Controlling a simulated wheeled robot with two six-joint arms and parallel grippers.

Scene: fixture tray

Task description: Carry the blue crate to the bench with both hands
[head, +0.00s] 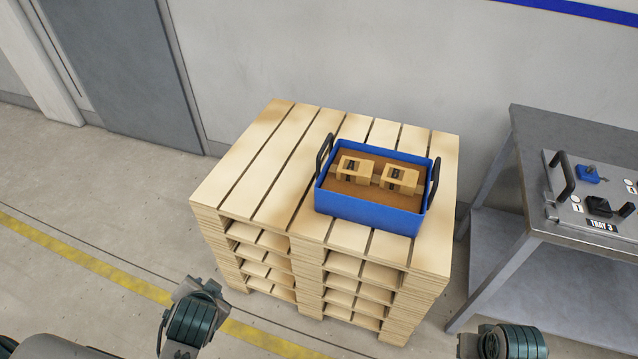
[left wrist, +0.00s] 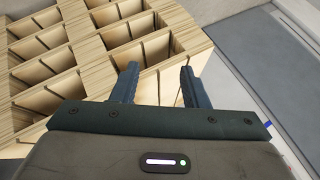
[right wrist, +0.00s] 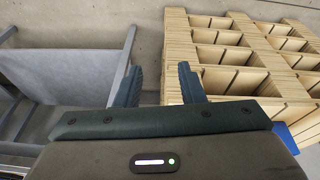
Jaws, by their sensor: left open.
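The blue crate (head: 367,211) sits on a stack of wooden pallets (head: 262,180). A black handle stands at its left end (head: 325,155) and another at its right end (head: 434,184). Two tan blocky parts (head: 356,170) lie inside it. The bench (head: 575,135) is a grey metal table to the right of the pallets. My left gripper (left wrist: 158,82) is open and empty, with pallet slats beyond its fingers. My right gripper (right wrist: 158,84) is open and empty, with the pallet stack at its right and grey metal framework at its left. Neither gripper touches the crate.
A metal tray labelled TRAY 3 (head: 600,222), with a black handle and small fixtures, lies on the bench. A gap separates the pallets from the bench. A wall and grey door (head: 135,70) stand behind. The floor at left is clear, with a yellow line (head: 85,263).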

